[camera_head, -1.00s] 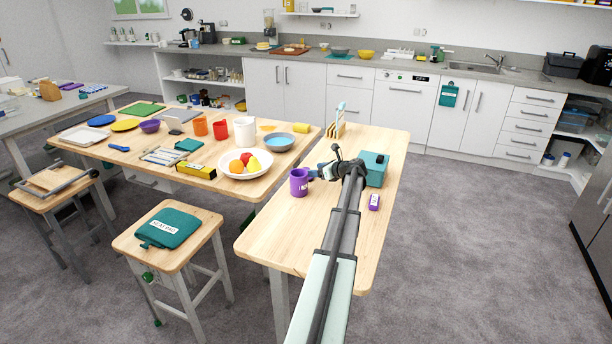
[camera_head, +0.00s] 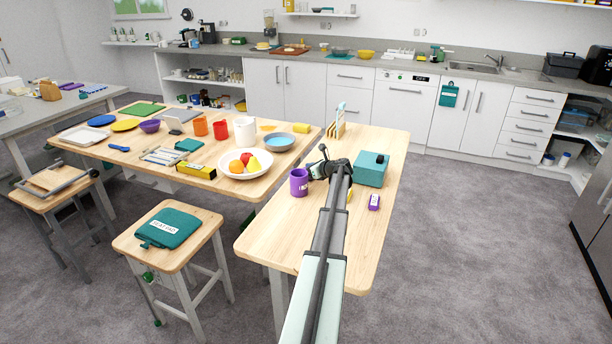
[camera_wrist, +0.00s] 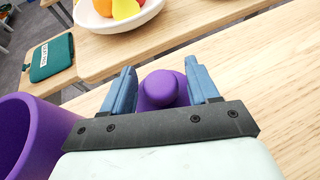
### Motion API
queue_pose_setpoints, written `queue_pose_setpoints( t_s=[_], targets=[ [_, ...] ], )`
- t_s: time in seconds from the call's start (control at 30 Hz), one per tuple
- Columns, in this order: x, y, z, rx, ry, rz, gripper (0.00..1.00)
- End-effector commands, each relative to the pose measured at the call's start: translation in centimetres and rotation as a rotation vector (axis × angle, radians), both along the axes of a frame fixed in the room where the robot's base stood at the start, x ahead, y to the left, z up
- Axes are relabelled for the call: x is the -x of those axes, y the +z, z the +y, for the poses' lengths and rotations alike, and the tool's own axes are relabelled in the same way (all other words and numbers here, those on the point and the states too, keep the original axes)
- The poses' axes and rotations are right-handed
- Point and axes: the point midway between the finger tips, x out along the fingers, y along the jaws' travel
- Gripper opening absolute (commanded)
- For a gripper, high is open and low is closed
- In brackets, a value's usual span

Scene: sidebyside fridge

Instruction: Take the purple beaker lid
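The purple lid (camera_wrist: 162,90) with its round knob shows in the wrist view. It is between the two blue fingers of my gripper (camera_wrist: 163,88), which are apart on either side of the knob. A small gap shows beside the knob, so the fingers do not look closed on it. A purple beaker (camera_head: 299,182) stands upright on the near wooden table, and it fills the left edge of the wrist view (camera_wrist: 35,130). In the head view my gripper (camera_head: 318,171) is just right of the beaker, and my arm hides the lid.
A teal box (camera_head: 372,168) stands close to the right of my arm. A small purple item (camera_head: 374,202) with a label lies in front of it. A white fruit bowl (camera_head: 245,173) is on the table to the left. The near end of the table is clear.

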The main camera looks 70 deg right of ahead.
Motion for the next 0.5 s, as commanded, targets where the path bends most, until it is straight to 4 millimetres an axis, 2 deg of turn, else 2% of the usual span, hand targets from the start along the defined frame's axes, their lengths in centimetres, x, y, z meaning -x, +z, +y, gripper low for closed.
queue_pose_setpoints(
  t_s=[0.07, 0.5],
  targets=[
    [0.02, 0.00, 0.01, 0.000, 0.000, 0.000, 0.52],
    [0.04, -0.01, 0.00, 0.000, 0.000, 0.000, 0.10]
  ],
)
